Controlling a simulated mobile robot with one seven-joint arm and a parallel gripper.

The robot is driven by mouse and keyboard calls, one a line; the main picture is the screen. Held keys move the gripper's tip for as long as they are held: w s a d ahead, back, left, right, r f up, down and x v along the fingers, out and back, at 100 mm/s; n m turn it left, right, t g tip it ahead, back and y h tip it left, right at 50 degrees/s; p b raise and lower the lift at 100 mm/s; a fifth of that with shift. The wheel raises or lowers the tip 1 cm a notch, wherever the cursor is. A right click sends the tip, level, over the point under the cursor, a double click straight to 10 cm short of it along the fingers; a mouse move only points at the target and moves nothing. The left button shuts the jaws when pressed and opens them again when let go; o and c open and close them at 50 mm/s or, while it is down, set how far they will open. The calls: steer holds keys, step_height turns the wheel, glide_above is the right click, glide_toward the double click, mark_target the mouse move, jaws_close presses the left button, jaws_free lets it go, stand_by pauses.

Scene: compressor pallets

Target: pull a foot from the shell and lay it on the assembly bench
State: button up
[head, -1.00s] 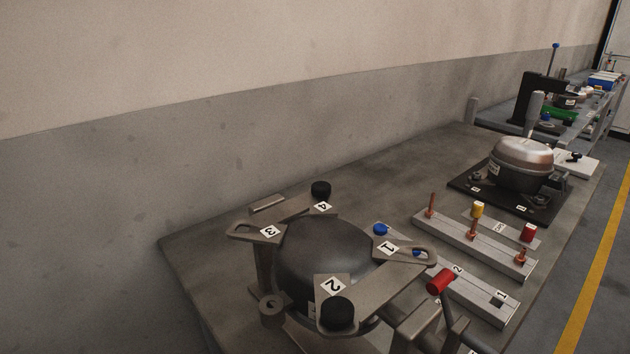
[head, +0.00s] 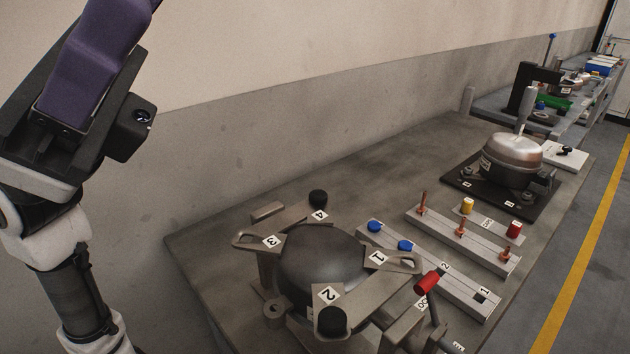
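The shell (head: 322,262) is a dark dome held in a metal fixture on the near bench. Brackets numbered 1 (head: 385,260), 2 (head: 329,297), 3 (head: 262,241) and 4 (head: 311,217) surround its top. Black round pieces, which look like rubber feet, stand on bracket 2 (head: 331,321) and bracket 4 (head: 318,197). Brackets 1 and 3 show open slots without such a piece. My gripper (head: 90,50) is raised at the upper left, well away from the shell. Its fingertips are cut off by the top edge. The shell's underside is hidden.
A red-handled clamp (head: 427,283) stands at the fixture's right. A rail (head: 445,277) with blue caps and a rail (head: 480,247) with copper pins lie beyond it. A metal-domed compressor (head: 513,153) sits farther back.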

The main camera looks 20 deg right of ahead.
steer(key=w+d+f+t+y+p, duration=0.2)
steer(key=w+d+f+t+y, duration=0.1)
steer(key=d, duration=0.5)
steer(key=w+d+f+t+y+p, duration=0.2)
steer(key=w+d+t+y, duration=0.1)
steer(key=d, duration=0.5)
steer(key=w+d+f+t+y+p, duration=0.2)
steer(key=d+f+t+y, duration=0.15)
steer(key=d, duration=0.45)
steer(key=m+t+y+p, duration=0.2)
steer(key=t+y+p, duration=0.25)
steer(key=y, duration=0.75)
glide_above(318, 194)
step_height(318, 194, down, 10)
steer(key=shift+f+t, duration=0.15)
steer(key=shift+t, duration=0.25)
steer(key=shift+f+b, duration=0.15)
steer(key=shift+b, duration=0.2)
step_height(318, 194, down, 9)
steer(key=b, duration=0.6)
